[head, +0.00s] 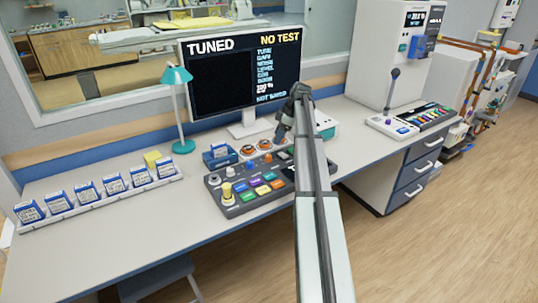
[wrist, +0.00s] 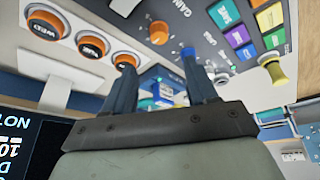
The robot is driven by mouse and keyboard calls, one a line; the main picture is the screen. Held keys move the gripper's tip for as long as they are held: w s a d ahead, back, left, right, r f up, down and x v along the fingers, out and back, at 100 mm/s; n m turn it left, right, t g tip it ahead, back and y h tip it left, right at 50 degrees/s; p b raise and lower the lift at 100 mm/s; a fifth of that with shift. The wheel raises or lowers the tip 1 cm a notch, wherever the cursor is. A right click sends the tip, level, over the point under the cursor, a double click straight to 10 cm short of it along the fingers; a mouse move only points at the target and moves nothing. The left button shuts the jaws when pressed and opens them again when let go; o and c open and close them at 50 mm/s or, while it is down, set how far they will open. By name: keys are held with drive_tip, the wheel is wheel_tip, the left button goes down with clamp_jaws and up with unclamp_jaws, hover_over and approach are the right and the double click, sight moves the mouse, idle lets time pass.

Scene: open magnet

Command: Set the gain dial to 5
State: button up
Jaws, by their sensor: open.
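A dark control panel (head: 212,181) lies on the desk, with a row of small knobs along its back and coloured buttons in front. In the wrist view the word GAIN shows beside an orange dial (wrist: 160,33), which seems to be the gain dial; it also shows in the head view (head: 267,158). Its pointer and scale are too small to read. My gripper (head: 284,133) is above the panel's back right part. In the wrist view its fingers (wrist: 162,76) are apart with nothing between them. A blue knob (wrist: 188,53) shows close to one fingertip.
The monitor (head: 222,80) behind reads TUNED and NO TEST. Large orange buttons (wrist: 93,46) stand behind the panel. A teal lamp (head: 180,110) and a row of blue-and-white boxes (head: 87,191) are left.

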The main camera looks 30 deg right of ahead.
sight(268, 156)
drive_tip(key=x, duration=1.1)
drive_tip(key=shift+f, duration=0.15)
drive_tip(key=shift+c, duration=0.3)
drive_tip(key=c, duration=1)
